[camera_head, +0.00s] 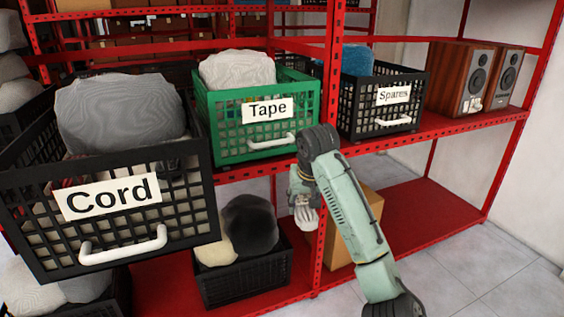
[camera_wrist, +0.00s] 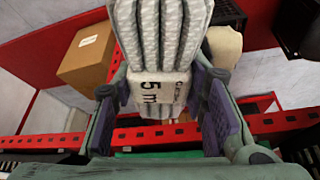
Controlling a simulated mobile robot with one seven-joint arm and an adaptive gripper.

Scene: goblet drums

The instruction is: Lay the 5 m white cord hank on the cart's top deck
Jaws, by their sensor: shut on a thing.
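The white cord hank (camera_wrist: 160,35) is a bundle of pale braided loops with a paper band that reads "5 m". It fills the space between the two purple-padded fingers of my gripper (camera_wrist: 160,105) in the wrist view. In the head view, the hank (camera_head: 306,217) hangs below my gripper (camera_head: 302,192), in front of the red rack and clear of the shelves. My wrist and forearm hide part of the gripper there. I cannot make out the cart or its top deck in either view.
A black crate labelled "Cord" (camera_head: 110,215) juts out at the left. A green "Tape" crate (camera_head: 225,145) and a black "Spares" crate (camera_head: 385,108) stand on the red shelf (camera_head: 455,124). A rack upright (camera_head: 330,120) is close behind my arm. Floor (camera_head: 510,275) is open at right.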

